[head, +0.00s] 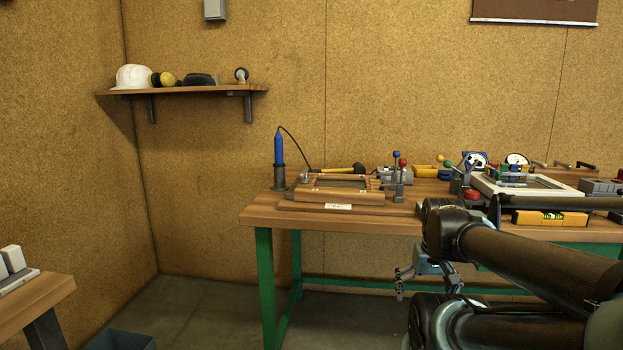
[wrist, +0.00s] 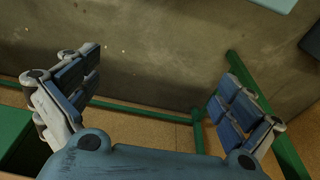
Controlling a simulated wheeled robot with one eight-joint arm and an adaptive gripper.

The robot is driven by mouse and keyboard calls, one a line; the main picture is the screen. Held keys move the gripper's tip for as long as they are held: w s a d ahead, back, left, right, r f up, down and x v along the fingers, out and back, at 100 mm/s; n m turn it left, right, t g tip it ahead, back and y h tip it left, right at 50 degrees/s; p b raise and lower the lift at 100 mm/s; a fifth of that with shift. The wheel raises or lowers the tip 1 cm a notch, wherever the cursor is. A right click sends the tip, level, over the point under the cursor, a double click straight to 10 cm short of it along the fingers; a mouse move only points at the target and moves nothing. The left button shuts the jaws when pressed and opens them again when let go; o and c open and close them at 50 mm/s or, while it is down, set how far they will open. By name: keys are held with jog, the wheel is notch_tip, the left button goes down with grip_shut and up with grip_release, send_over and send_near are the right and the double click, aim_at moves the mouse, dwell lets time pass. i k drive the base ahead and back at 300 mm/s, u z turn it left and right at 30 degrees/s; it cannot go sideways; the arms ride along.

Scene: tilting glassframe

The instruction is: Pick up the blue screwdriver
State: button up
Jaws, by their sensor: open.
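A blue, pen-shaped tool (head: 279,149), the only thing I see that could be the blue screwdriver, stands upright in a dark holder (head: 279,177) at the left end of the workbench. A thin black cord arcs from its top down to the right. My gripper (head: 404,283) is in front of the bench and below its top, right of and apart from the blue tool. In the wrist view my gripper (wrist: 158,92) has its fingers wide apart with nothing between them. The blue tool is not visible in the wrist view.
The wooden workbench (head: 345,221) has green legs. A wooden frame fixture (head: 340,196) sits right of the blue tool, with a hammer (head: 345,169) behind. A white-framed panel (head: 490,188) and a yellow level (head: 549,218) lie farther right. A wall shelf (head: 185,91) hangs at upper left.

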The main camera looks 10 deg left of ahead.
aim_at(278, 139)
jog(key=z, duration=1)
jog(key=k, duration=1.2)
jog(key=u, duration=1.1)
jog(key=i, duration=1)
jog(key=z, duration=0.05)
